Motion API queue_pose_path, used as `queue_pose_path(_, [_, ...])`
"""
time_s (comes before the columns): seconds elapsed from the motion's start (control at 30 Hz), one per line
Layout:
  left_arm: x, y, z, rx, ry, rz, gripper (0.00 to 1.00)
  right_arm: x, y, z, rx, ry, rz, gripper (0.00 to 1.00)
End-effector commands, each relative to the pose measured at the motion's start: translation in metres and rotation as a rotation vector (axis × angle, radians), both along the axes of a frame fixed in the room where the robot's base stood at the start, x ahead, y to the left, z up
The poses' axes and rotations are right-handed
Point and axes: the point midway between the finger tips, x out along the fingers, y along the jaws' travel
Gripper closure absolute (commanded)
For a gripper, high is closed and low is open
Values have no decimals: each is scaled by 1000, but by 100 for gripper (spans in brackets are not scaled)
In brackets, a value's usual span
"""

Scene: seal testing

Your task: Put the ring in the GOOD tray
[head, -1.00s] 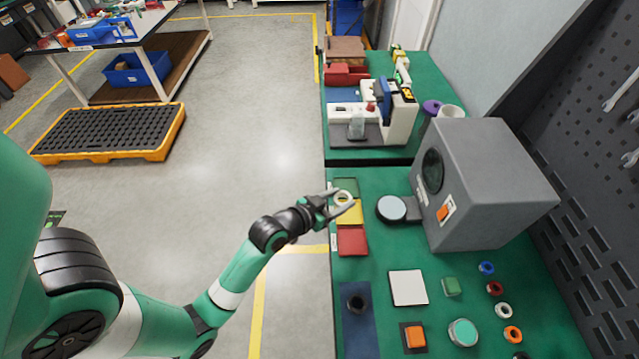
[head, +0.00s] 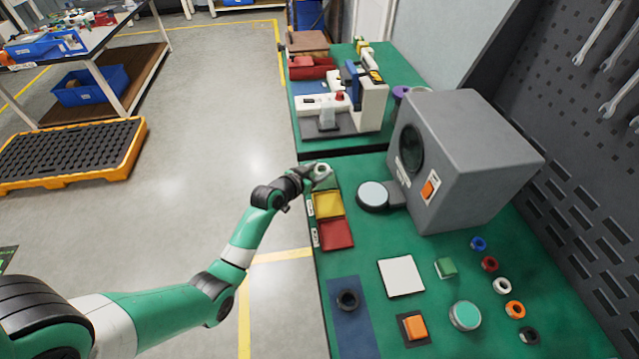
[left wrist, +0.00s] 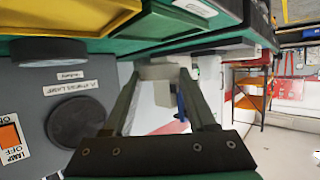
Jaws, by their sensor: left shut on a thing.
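My left gripper (head: 316,173) is shut on a pale, whitish ring (head: 322,170). In the left wrist view the ring (left wrist: 158,72) sits between the two fingertips. The gripper is over the green tray (head: 328,184), at the far end of a row of three, and partly hides it. The green tray (left wrist: 172,32) also shows in the left wrist view, beside the ring and apart from it. I cannot read which tray is labelled GOOD. The yellow tray (head: 328,204) and red tray (head: 336,235) look empty. My right gripper is not in view.
A grey lamp box (head: 465,165) with an orange switch stands to the right, with a round pale disc (head: 373,195) before it. A machine (head: 340,105) is behind. A dark ring (head: 347,300) lies on a blue mat (head: 350,335). Several coloured rings lie at right.

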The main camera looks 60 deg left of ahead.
Motion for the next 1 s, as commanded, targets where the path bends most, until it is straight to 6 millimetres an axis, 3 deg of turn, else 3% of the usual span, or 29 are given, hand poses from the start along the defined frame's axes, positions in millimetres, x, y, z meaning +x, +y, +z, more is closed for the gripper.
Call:
queue_pose_path(0.17, [3,3,-4,1,-2,0,100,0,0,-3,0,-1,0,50])
queue_pose_path(0.4, [5,6,-40,0,0,1,100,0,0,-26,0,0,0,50])
queue_pose_path(0.77, [5,6,-42,1,-1,1,100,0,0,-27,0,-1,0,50])
queue_pose_path(0.8, [5,5,-41,1,-1,1,38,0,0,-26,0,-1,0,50])
queue_pose_path(0.93, [5,5,-41,0,0,1,14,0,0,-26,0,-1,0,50])
queue_pose_path(1.0, [5,5,-41,0,0,1,13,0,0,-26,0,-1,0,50])
